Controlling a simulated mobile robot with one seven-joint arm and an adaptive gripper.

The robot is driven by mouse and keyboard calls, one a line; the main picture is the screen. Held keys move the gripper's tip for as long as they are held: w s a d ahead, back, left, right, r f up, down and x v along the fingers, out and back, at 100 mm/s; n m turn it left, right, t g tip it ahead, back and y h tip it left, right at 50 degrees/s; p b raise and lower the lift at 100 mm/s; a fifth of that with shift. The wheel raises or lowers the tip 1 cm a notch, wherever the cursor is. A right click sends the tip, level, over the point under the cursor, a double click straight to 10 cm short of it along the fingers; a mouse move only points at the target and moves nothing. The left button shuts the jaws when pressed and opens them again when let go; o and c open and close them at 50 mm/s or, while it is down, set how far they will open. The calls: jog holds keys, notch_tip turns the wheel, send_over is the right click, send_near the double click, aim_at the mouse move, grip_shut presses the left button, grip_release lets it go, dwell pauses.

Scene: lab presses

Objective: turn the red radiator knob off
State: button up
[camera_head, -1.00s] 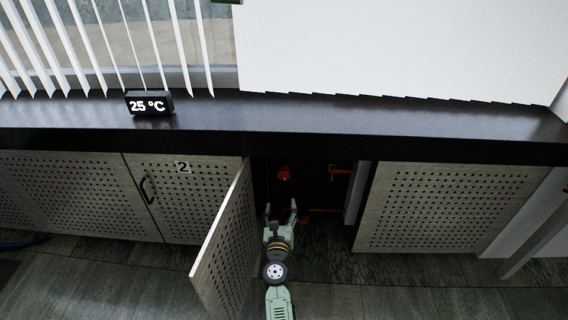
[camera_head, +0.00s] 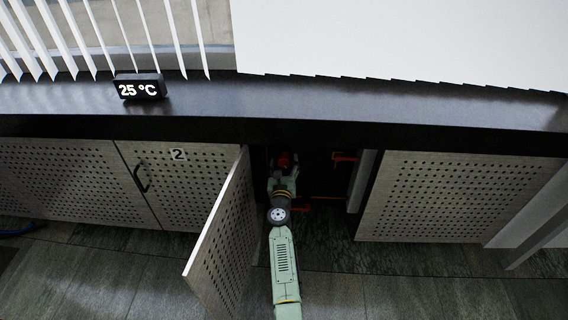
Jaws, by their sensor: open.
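The red radiator knob (camera_head: 283,158) shows inside the dark open cabinet, under the black counter. My gripper (camera_head: 283,165) is open and reaches into the cabinet from the front. Its fingers are at the knob, apparently one on each side of it, and partly cover it. I cannot tell whether they touch it. My green arm runs from the gripper down to the bottom of the picture.
A perforated door (camera_head: 222,240) stands open just left of my arm. Red pipework with a valve (camera_head: 345,157) lies to the right inside the cabinet. A perforated panel (camera_head: 445,198) closes the right side. The black counter (camera_head: 330,104) overhangs and bears a 25 °C display (camera_head: 140,87).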

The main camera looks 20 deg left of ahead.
jog(key=shift+w+a, duration=0.1)
jog(key=shift+w, duration=0.35)
jog(key=c, duration=1.2)
jog(key=shift+o, duration=0.2)
